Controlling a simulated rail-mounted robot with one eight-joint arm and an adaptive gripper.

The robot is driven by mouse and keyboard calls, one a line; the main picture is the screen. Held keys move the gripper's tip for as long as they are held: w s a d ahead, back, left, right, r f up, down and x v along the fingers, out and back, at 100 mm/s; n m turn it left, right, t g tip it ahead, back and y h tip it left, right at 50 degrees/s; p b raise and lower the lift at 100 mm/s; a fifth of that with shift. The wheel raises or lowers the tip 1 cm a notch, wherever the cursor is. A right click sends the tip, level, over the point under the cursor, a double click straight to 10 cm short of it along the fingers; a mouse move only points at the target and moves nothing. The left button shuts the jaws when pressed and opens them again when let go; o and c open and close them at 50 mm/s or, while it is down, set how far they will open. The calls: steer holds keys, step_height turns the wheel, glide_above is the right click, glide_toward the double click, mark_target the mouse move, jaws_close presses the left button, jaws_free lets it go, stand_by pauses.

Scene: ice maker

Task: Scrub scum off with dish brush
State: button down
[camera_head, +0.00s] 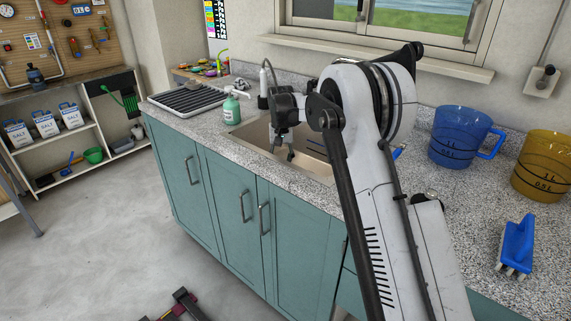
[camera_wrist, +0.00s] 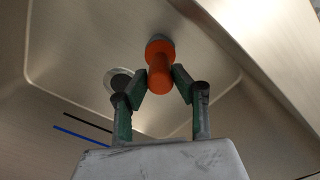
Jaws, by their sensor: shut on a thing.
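My gripper (camera_head: 284,152) reaches down into the steel sink (camera_head: 255,133). In the wrist view, my gripper (camera_wrist: 160,80) is shut on an orange-handled tool (camera_wrist: 159,85), with one finger on each side. The tool has a grey round end near the sink surface; I cannot tell whether it touches it or whether this is the dish brush. A black streak (camera_wrist: 88,122) and a blue streak (camera_wrist: 80,136) show on the sink surface at lower left. A blue brush (camera_head: 517,245) with pale bristles lies on the counter at right.
A round drain (camera_wrist: 119,80) shows beside the left finger. A green soap bottle (camera_head: 232,108) and dark drying rack (camera_head: 188,97) stand left of the sink. Blue (camera_head: 462,137) and yellow (camera_head: 543,166) measuring jugs stand at right. A faucet (camera_head: 264,82) rises behind the sink.

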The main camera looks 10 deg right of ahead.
steer(key=shift+s+d+b, duration=0.7)
steer(key=shift+s+d, duration=2.4)
steer(key=shift+s, duration=0.75)
steer(key=shift+w+a+p, duration=0.1)
steer(key=shift+w+a, duration=0.95)
steer(key=shift+w, duration=0.25)
steer(key=shift+w+a+p, duration=0.15)
steer(key=shift+w+a, duration=0.85)
steer(key=shift+w, duration=0.25)
steer(key=shift+w+a+p, duration=0.1)
steer(key=shift+w+a, duration=0.95)
steer(key=shift+w, duration=0.25)
steer(key=shift+r+p, duration=1.75)
steer(key=shift+r, duration=1.85)
steer(key=shift+d, duration=0.1)
